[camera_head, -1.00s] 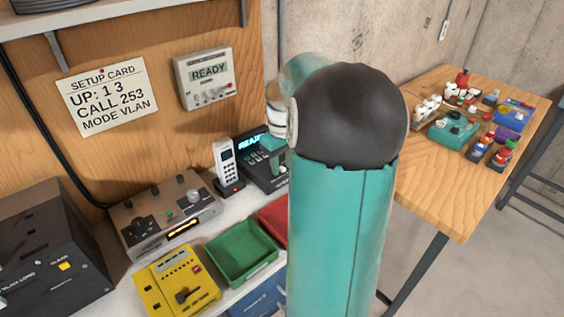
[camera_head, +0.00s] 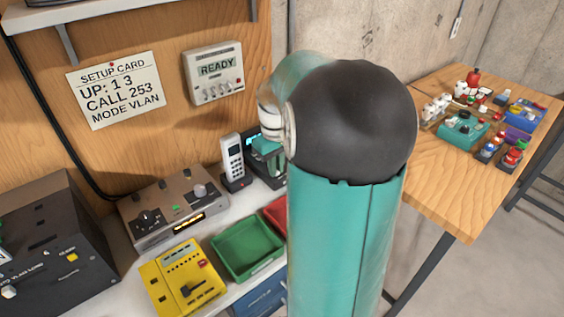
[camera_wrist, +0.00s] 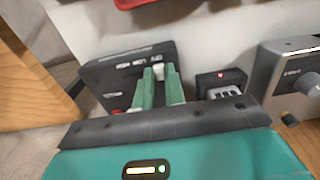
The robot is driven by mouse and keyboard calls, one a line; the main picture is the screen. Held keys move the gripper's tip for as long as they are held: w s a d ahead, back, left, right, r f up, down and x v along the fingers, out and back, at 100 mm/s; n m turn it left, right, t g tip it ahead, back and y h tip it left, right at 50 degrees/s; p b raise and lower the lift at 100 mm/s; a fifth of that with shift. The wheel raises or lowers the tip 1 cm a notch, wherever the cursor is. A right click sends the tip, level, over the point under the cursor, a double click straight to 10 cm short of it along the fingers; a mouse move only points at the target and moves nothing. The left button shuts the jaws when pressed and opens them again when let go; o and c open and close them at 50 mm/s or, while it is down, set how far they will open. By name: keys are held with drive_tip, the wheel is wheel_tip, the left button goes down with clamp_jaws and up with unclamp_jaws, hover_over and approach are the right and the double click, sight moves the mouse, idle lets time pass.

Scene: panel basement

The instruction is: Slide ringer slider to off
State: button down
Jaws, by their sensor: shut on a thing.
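A black desk unit (camera_wrist: 122,70) with small white labels fills the left middle of the wrist view. It also shows in the head view (camera_head: 278,172), mostly hidden by my arm. My gripper (camera_wrist: 158,76) reaches over this unit with its two green fingers. It is shut on a small pale knob (camera_wrist: 158,69) between the fingertips, which appears to be the ringer slider. The labels are too blurred to read, so the slider's position cannot be told. In the head view my gripper (camera_head: 266,146) is partly hidden beside my arm.
A white handset (camera_head: 232,158) stands left of the unit. A grey-brown box (camera_head: 172,212), a yellow device (camera_head: 183,282) and a green tray (camera_head: 272,262) share the bench. A wall panel (camera_head: 214,72) reads READY. A wooden table (camera_head: 445,205) with several small items stands right.

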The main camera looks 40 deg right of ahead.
drive_tip(key=shift+w+a, duration=0.1)
drive_tip(key=shift+a, duration=0.1)
drive_tip(key=c, duration=1.4)
unclamp_jaws()
drive_tip(key=shift+a, duration=0.1)
drive_tip(key=shift+c, duration=0.2)
drive_tip(key=shift+r, duration=0.15)
drive_tip(key=shift+d+r, duration=0.2)
drive_tip(key=shift+r, duration=0.1)
wheel_tip(320, 180, up, 13)
drive_tip(key=shift+a, duration=0.1)
